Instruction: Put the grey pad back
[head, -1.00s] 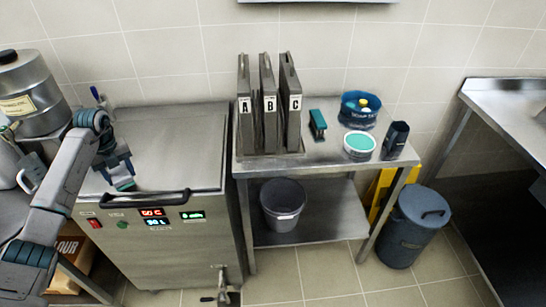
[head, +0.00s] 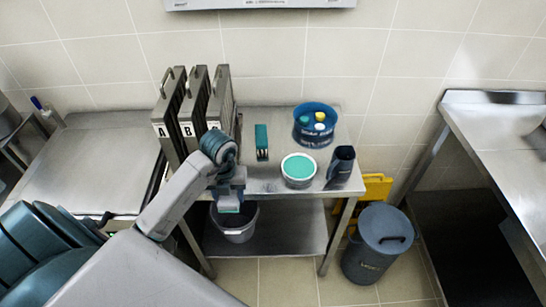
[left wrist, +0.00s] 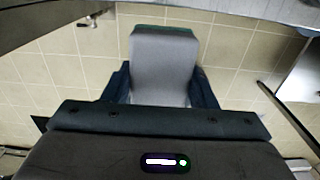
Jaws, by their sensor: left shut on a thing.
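My left gripper (head: 229,196) is shut on a grey pad (left wrist: 163,65) with a green face or edge at its far end. In the left wrist view the pad lies between the two dark fingers. In the head view only a small part of the pad (head: 228,207) shows below the gripper, which hangs by the front edge of the steel table (head: 262,182). My right gripper is not in view.
Upright metal folders A, B and C (head: 170,118) stand at the table's left. A round white tub with teal contents (head: 299,170), a blue bowl (head: 315,125) and a dark holder (head: 342,166) stand at its right. A grey bucket (head: 236,229) sits on the lower shelf.

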